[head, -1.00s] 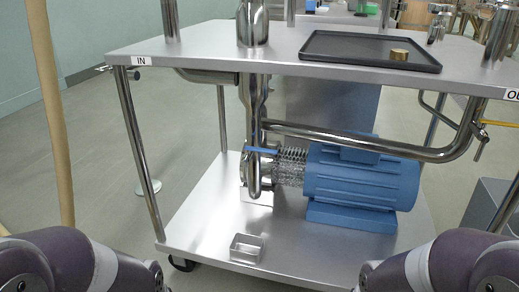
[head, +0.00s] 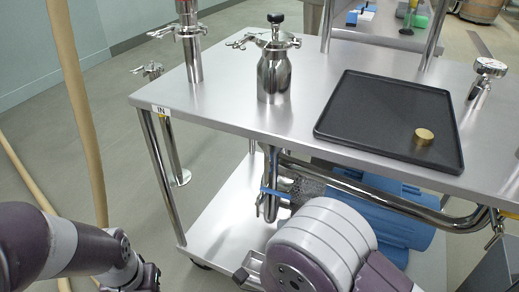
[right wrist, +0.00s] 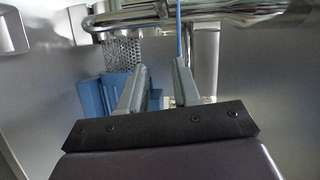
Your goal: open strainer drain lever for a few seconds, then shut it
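A blue lever (head: 273,192) sits on the steel drain pipe (head: 271,165) under the cart top, below the steel strainer body (head: 273,75) with its black knob. In the right wrist view the blue lever (right wrist: 180,30) shows as a thin upright strip just beyond the right-hand finger. My right gripper (right wrist: 160,85) is open, its two grey fingers apart with nothing seen held between them. Whether a finger touches the lever, I cannot tell.
The cart top (head: 225,105) holds a black tray (head: 375,125) with a brass disc (head: 424,136), and a gauge (head: 489,70). A tan hose (head: 80,95) hangs at left.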

